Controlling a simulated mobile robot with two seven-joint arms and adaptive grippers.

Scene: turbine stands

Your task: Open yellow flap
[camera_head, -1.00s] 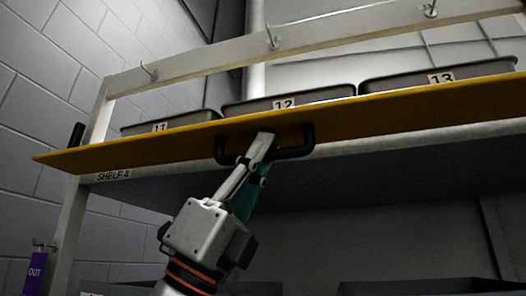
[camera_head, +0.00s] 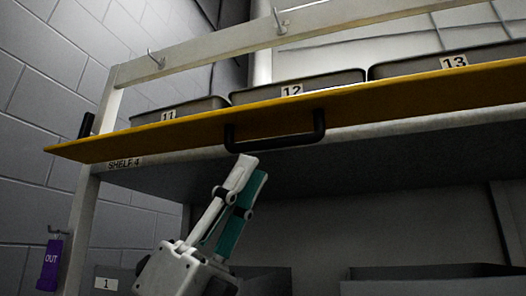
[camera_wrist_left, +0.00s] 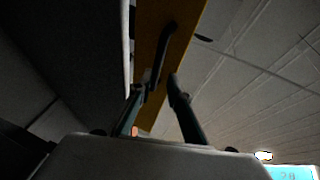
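The yellow flap (camera_head: 190,128) runs across the front of the shelf, tilted outward, with bins showing above its edge. Its black handle (camera_head: 275,143) is on the side facing me. My left gripper (camera_head: 252,168) is just below the handle's left part, apart from it in the head view. In the left wrist view the fingers (camera_wrist_left: 157,84) are spread with nothing held between them. The flap (camera_wrist_left: 185,20) and handle (camera_wrist_left: 160,50) lie just beyond the fingertips there. My right gripper is not in view.
Grey bins labelled 11 (camera_head: 180,111), 12 (camera_head: 300,88) and 13 (camera_head: 450,67) stand behind the flap. Hooks hang from the rail (camera_head: 200,54) above. A purple OUT tag (camera_head: 50,262) hangs at the left post. More bins (camera_head: 430,271) sit below.

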